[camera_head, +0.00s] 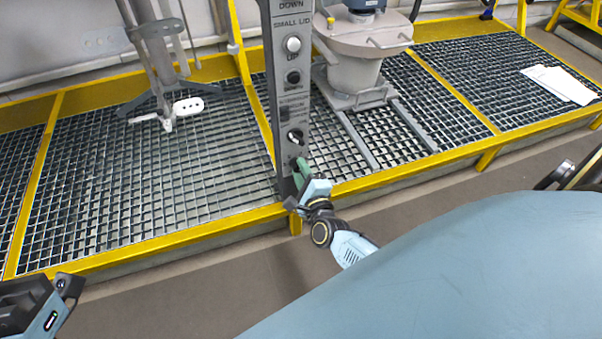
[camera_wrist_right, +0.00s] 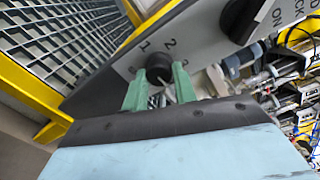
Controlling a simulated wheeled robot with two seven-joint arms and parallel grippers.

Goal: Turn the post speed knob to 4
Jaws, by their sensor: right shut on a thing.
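The post speed knob (camera_wrist_right: 158,68) is a small dark round knob on the grey panel of the post (camera_head: 286,95). The numbers 1, 2 and 3 show around it in the wrist view; a 4 cannot be made out. My right gripper (camera_wrist_right: 160,84) has its green fingers on either side of the knob and is shut on it. In the head view, my right gripper (camera_head: 299,172) is low on the post and hides the knob. The setting of the knob cannot be read. Part of my left gripper (camera_head: 40,305) shows at the lower left, its fingers out of sight.
Another dark knob (camera_wrist_right: 243,18) sits close by on the panel. In the head view, a black switch (camera_head: 295,137) and a white button (camera_head: 292,44) are higher on the post. A yellow-edged grating (camera_head: 190,170) surrounds the post, with a lidded grey vessel (camera_head: 355,70) behind.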

